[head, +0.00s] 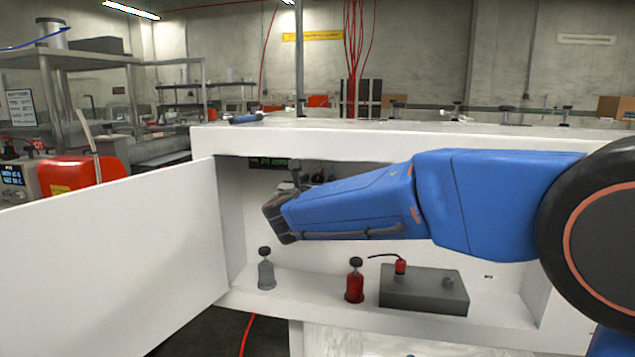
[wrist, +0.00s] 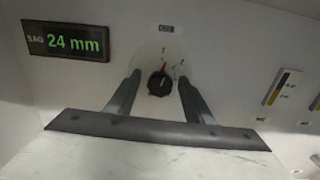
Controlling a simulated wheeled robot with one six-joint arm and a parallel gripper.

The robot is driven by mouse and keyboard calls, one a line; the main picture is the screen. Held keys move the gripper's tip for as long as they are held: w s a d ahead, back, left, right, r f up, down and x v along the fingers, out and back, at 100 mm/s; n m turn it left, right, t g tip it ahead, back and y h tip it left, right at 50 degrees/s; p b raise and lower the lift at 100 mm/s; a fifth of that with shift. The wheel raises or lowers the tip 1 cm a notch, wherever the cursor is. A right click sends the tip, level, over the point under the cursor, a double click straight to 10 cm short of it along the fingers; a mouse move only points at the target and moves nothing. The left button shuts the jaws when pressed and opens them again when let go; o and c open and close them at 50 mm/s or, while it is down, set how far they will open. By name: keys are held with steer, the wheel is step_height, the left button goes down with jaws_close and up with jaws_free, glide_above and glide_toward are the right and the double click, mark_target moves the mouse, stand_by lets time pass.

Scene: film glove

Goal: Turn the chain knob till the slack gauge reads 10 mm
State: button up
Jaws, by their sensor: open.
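In the wrist view the chain knob (wrist: 160,83) is a black round knob with a red mark, set on a pale round dial on the cabinet's back wall. The slack gauge (wrist: 65,41) is a dark display with green digits reading "SAG 24 mm", up and left of the knob. My gripper (wrist: 160,84) is open and empty, one finger on each side of the knob in the picture. I cannot tell how far the fingertips are from the knob. In the head view my gripper (head: 279,219) is inside the cabinet, and my arm hides the knob. The gauge (head: 268,162) partly shows there.
The white cabinet (head: 400,133) has its door (head: 110,255) swung open at left. On its floor stand a grey bottle (head: 266,273), a red bottle (head: 354,285) and a grey box (head: 423,290) below my arm. A switch panel (wrist: 283,87) is right of the knob.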

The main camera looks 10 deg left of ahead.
steer(key=c, duration=1.1)
steer(key=shift+o, duration=0.2)
